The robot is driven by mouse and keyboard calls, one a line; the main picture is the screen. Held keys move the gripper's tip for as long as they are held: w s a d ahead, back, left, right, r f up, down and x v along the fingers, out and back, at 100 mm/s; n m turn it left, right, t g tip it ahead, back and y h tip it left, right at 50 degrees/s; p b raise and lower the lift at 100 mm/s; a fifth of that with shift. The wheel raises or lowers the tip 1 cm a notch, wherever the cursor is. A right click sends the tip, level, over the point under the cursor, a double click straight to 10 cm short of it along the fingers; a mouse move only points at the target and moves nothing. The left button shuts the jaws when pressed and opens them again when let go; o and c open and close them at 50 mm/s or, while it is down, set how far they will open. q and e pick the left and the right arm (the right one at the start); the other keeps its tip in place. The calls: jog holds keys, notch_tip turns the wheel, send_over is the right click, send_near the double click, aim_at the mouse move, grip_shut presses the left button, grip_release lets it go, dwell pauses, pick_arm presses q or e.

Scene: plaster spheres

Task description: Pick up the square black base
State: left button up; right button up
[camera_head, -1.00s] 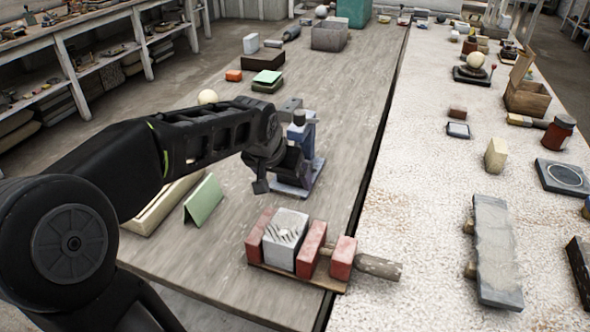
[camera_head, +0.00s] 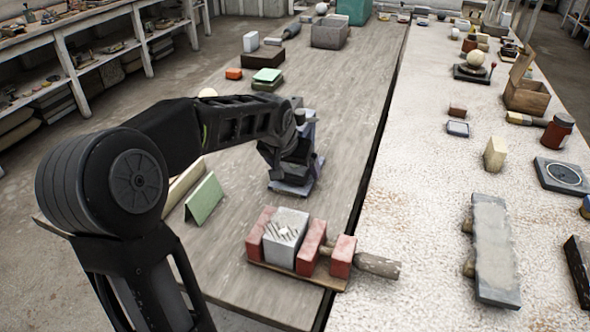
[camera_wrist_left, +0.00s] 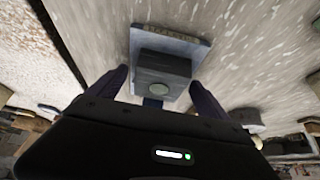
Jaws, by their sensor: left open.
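My left gripper (camera_head: 285,165) is over a blue-grey stand (camera_head: 304,186) on the wooden table and hides part of it. In the left wrist view my left gripper (camera_wrist_left: 158,78) is open. Its fingers lie on either side of a dark square block (camera_wrist_left: 163,68) with a pale round spot, which sits on the blue-grey plate (camera_wrist_left: 194,45). I cannot tell whether they touch it. On the pale table, a dark square slab with a ring (camera_head: 556,184) lies at the right, and a black base (camera_head: 460,76) carries a pale sphere.
Red blocks (camera_head: 312,245) and a grey block (camera_head: 286,238) stand on a board near the front. A green folded card (camera_head: 205,198) stands at the left. A long dark gap (camera_head: 372,170) divides the two tables.

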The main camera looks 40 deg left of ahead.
pick_arm(q)
jog(key=shift+f, duration=0.1)
jog(key=shift+c, duration=0.2)
dwell(0.4)
jog(key=shift+w, duration=0.1)
grip_shut()
dwell(0.6)
